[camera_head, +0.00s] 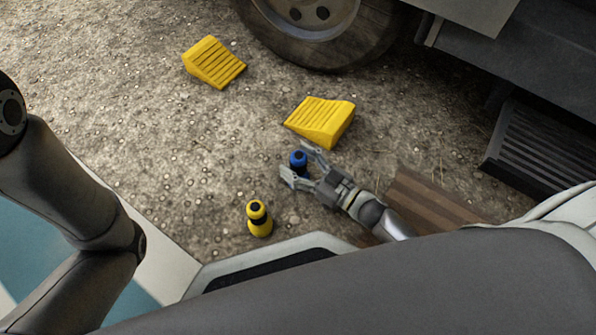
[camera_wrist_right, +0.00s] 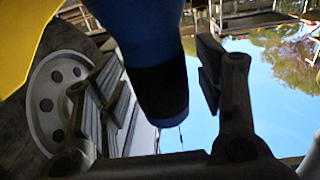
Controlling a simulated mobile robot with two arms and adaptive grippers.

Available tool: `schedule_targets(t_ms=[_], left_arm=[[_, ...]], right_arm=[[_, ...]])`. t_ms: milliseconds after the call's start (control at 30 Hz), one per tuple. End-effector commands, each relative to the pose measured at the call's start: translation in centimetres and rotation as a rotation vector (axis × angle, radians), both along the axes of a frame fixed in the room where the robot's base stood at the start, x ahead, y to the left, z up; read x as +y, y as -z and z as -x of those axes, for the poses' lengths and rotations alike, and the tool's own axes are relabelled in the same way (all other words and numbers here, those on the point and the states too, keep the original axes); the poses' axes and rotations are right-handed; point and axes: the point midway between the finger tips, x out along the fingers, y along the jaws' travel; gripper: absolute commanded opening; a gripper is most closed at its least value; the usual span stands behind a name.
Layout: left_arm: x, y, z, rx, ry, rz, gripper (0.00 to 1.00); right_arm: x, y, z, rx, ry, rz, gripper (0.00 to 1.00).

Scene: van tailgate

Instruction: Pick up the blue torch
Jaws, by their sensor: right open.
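The blue torch (camera_head: 298,160) stands on the gravel, a small blue and black body. My right gripper (camera_head: 301,163) is open, with its two fingers on either side of the torch in the head view. In the right wrist view the torch (camera_wrist_right: 157,60) looms large, blue above and black below, between the open fingers of the right gripper (camera_wrist_right: 165,85). I cannot tell whether either finger touches it. My left arm shows at the left of the head view, but its gripper is out of view.
A yellow and black torch (camera_head: 259,219) stands nearer, left of the right gripper. Two yellow wheel chocks (camera_head: 320,121) (camera_head: 214,62) lie beyond. A vehicle wheel (camera_head: 320,28) is at the top, a dark step (camera_head: 535,150) at right. Wooden planks (camera_head: 428,200) lie beneath my right arm.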

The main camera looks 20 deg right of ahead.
Motion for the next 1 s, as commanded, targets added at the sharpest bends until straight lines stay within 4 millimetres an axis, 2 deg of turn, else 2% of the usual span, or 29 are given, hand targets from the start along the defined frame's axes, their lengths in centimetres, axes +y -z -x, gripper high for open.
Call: schedule_targets(t_ms=[133,167,500,600,1000], left_arm=[[-0.08,-0.07,0.01,0.0,0.002,-0.002,0.19],[-0.09,-0.08,0.0,0.0,0.002,-0.002,0.19],[-0.16,-0.1,-0.17,0.004,0.001,-0.003,0.19],[-0.17,-0.11,-0.21,0.005,0.001,-0.003,0.19],[-0.12,-0.82,-0.19,0.004,0.002,-0.001,0.19]], right_arm=[[0.0,-0.05,0.03,0.0,0.0,0.0,0.62],[0.0,-0.04,0.03,0.001,0.0,0.001,0.59],[-0.01,-0.01,0.05,0.001,0.0,0.001,0.16],[-0.01,-0.08,0.03,-0.001,0.0,-0.001,0.06],[-0.02,-0.74,-0.05,-0.001,0.0,-0.001,0.06]])
